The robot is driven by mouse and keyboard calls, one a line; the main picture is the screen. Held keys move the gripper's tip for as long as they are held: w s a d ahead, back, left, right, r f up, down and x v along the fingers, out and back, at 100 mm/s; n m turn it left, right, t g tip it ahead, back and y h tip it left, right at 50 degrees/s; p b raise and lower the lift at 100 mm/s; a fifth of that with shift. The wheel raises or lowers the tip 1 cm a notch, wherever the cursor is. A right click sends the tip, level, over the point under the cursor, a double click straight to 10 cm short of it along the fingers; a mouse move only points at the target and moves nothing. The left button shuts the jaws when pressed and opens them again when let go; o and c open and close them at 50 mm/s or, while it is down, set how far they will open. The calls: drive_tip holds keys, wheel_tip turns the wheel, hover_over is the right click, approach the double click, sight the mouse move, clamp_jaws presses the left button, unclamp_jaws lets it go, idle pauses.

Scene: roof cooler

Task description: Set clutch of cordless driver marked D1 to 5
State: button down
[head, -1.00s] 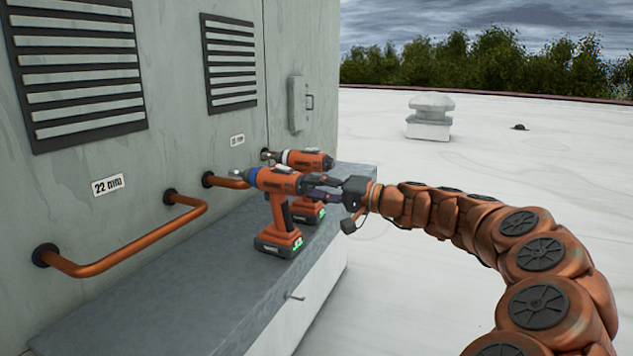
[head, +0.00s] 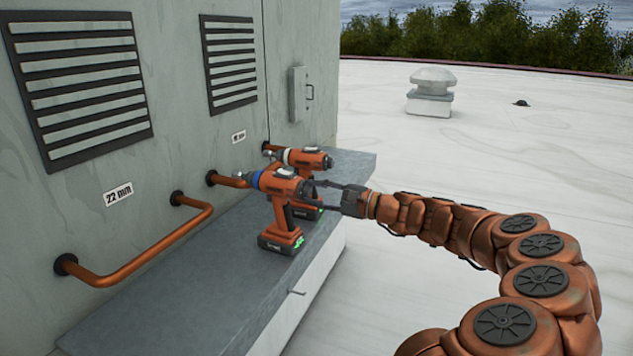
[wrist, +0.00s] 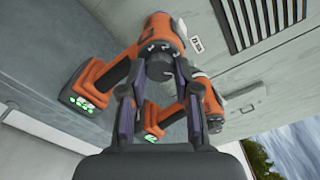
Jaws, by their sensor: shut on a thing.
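Two orange cordless drivers stand upright on the grey bench. The near driver (head: 277,200) has a blue collar (head: 256,179) behind its chuck, which points left toward the wall. The far driver (head: 305,163) has a pale collar and stands just behind it. My gripper (head: 314,190) comes from the right and is shut on the rear end of the near driver's body. In the wrist view, the fingertips (wrist: 162,66) close on either side of that rear end. The far driver (wrist: 207,110) is beside the right finger. No D1 mark or clutch number is readable.
The bench (head: 190,300) runs along a grey wall with louvred vents. The front of the bench top is clear. A roof vent (head: 431,95) stands far off.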

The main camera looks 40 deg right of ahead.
drive_tip(key=m+p, duration=0.5)
drive_tip(key=p, duration=0.1)
drive_tip(key=shift+r+m, duration=0.15)
drive_tip(key=shift+m, duration=0.25)
drive_tip(key=shift+m+p, duration=0.8)
drive_tip(key=shift+p, duration=0.05)
drive_tip(key=shift+f, duration=0.2)
drive_tip(key=c, duration=0.8)
unclamp_jaws()
drive_tip(key=shift+s, duration=0.1)
drive_tip(key=v, duration=1.2)
